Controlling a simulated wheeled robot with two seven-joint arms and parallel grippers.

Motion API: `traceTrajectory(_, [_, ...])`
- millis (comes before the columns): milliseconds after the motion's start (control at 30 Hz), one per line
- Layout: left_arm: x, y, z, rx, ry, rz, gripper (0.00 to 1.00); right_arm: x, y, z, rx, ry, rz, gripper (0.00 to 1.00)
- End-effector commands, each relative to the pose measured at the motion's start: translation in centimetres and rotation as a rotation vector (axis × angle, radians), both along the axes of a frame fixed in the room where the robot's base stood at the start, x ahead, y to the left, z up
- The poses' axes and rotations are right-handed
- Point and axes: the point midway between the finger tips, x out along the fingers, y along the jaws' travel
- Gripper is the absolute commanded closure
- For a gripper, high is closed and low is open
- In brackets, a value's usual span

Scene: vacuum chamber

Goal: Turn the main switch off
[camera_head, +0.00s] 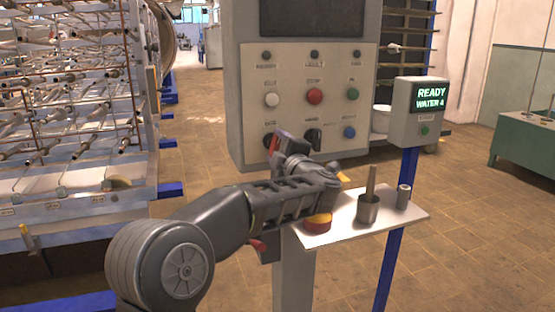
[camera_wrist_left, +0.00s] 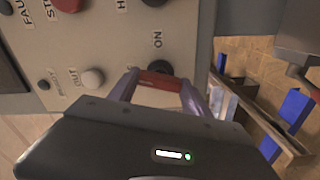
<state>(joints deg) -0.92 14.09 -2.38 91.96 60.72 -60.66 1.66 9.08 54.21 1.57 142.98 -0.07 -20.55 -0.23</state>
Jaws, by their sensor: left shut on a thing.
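The main switch (camera_wrist_left: 160,80) has a red handle on a black round base, beside an "ON" label on the panel in the left wrist view. My left gripper (camera_wrist_left: 159,84) is at the panel with its two fingers on either side of the red handle, shut on it. In the head view my left gripper (camera_head: 282,146) reaches the lower left of the control panel (camera_head: 365,90) and covers most of the switch. The exact angle of the handle is hard to read. My right gripper is not in view.
Red (camera_head: 314,96), white and green buttons sit above, and a black knob (camera_head: 313,138) and blue button (camera_head: 349,132) to the right. A display box (camera_head: 419,112) stands right.

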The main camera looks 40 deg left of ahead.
Motion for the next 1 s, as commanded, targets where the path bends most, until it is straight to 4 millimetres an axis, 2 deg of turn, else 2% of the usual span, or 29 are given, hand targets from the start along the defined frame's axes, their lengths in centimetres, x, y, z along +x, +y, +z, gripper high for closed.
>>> traceTrajectory(33, [0.0,0.0,-0.5,-0.024,-0.034,-0.001,0.84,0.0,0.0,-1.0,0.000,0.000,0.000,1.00])
traceTrajectory(300, [0.0,0.0,-0.3,-0.126,-0.180,0.000,0.84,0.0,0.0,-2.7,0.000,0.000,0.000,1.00])
traceTrajectory(967, [0.0,0.0,-0.1,-0.174,-0.247,0.002,0.84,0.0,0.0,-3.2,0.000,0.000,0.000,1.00])
traceTrajectory(1000, [0.0,0.0,-0.1,-0.174,-0.247,0.002,0.42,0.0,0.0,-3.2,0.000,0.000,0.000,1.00])
